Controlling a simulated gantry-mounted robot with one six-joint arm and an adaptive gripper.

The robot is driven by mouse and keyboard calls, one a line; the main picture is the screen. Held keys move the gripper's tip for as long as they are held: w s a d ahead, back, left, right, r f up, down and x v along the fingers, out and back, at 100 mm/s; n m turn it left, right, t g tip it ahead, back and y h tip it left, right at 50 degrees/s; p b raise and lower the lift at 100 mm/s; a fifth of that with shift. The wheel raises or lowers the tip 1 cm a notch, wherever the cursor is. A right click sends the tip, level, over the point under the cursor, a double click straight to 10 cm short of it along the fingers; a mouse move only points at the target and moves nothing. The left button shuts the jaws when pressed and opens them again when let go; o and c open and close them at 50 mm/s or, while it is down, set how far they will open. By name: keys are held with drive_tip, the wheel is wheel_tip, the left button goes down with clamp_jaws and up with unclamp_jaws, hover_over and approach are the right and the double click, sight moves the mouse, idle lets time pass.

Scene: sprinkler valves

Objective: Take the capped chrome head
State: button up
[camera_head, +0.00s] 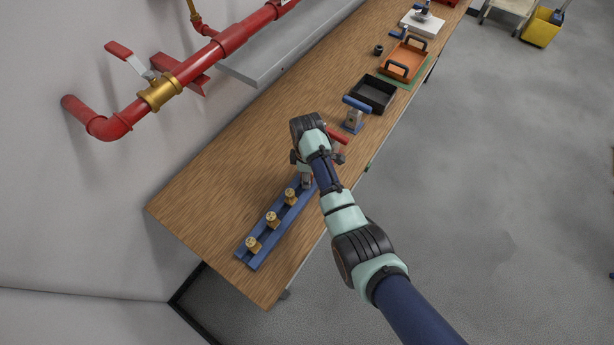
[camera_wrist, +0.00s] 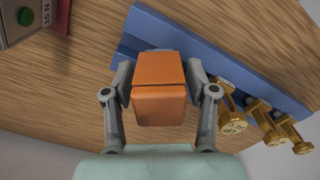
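An orange block-shaped cap (camera_wrist: 160,95) fills the space between the two fingers of my gripper (camera_wrist: 160,72) in the wrist view. One finger stands close along each side of it; whether they press on it is not clear. It hides what is under it. In the head view a small chrome piece (camera_head: 307,182) shows at the far end of the blue rack (camera_head: 254,262), right below my gripper (camera_head: 305,165). Several brass heads stand in the same rack, one of them here (camera_head: 272,218); they also show at the right in the wrist view (camera_wrist: 232,120).
A valve with a blue handle (camera_head: 357,104) and a red-handled piece (camera_head: 338,135) stand just beyond my gripper. Farther along are a black tray (camera_head: 388,82) and an orange tray (camera_head: 420,76). Red pipe (camera_head: 122,124) runs along the wall. The wooden bench is bare left of the rack.

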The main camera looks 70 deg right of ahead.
clamp_jaws()
wheel_tip(320, 180, up, 20)
drive_tip(key=p, duration=1)
